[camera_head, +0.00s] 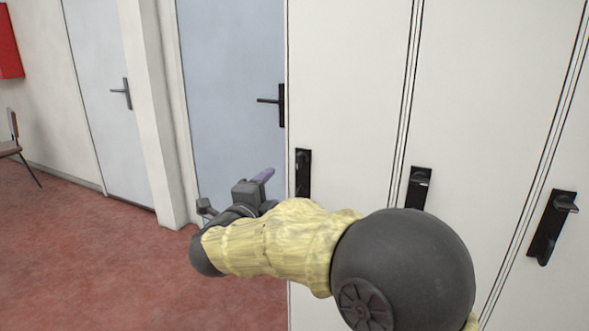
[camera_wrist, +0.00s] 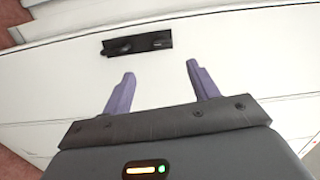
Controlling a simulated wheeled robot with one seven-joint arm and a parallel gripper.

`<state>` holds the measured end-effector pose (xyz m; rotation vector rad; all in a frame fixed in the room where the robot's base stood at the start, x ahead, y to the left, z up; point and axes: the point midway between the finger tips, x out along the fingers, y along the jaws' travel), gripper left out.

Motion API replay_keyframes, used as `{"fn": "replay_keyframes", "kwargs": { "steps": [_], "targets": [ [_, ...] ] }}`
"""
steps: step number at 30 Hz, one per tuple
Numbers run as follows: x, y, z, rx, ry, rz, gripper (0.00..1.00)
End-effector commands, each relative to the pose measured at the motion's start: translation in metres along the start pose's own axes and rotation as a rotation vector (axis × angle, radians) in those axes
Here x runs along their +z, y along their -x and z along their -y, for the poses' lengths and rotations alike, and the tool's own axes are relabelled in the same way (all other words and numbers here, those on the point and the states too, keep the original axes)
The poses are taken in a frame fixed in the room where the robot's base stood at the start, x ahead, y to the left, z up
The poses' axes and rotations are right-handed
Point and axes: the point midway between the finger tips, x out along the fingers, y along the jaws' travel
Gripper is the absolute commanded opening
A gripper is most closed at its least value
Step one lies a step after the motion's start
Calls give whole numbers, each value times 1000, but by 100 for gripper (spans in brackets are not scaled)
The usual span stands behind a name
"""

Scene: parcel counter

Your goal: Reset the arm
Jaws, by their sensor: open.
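My gripper (camera_wrist: 160,88) shows in the wrist view with its two purple fingers spread apart and nothing between them. In the head view my gripper (camera_head: 262,180) is partly hidden behind my own wrist, with one purple finger showing. My arm stretches from the lower right toward the middle, in front of white locker doors. In the wrist view a black handle (camera_wrist: 137,43) on a white door lies beyond the fingertips, apart from them.
White locker doors (camera_head: 345,90) with black handles (camera_head: 419,188) fill the right side, close to my arm. A blue-grey door (camera_head: 230,90) and a paler door (camera_head: 110,60) stand to the left. A chair (camera_head: 14,140) is at the far left. The red floor (camera_head: 90,250) is clear at left.

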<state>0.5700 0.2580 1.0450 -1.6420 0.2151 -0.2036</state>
Motion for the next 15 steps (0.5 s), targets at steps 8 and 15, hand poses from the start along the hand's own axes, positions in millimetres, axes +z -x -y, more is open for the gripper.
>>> {"fn": "replay_keyframes", "kwargs": {
  "steps": [8, 15],
  "targets": [
    [-33, -31, -48, 51, 425, 301, 60],
    [-92, -15, -131, 221, 836, 586, 60]
  ]
}}
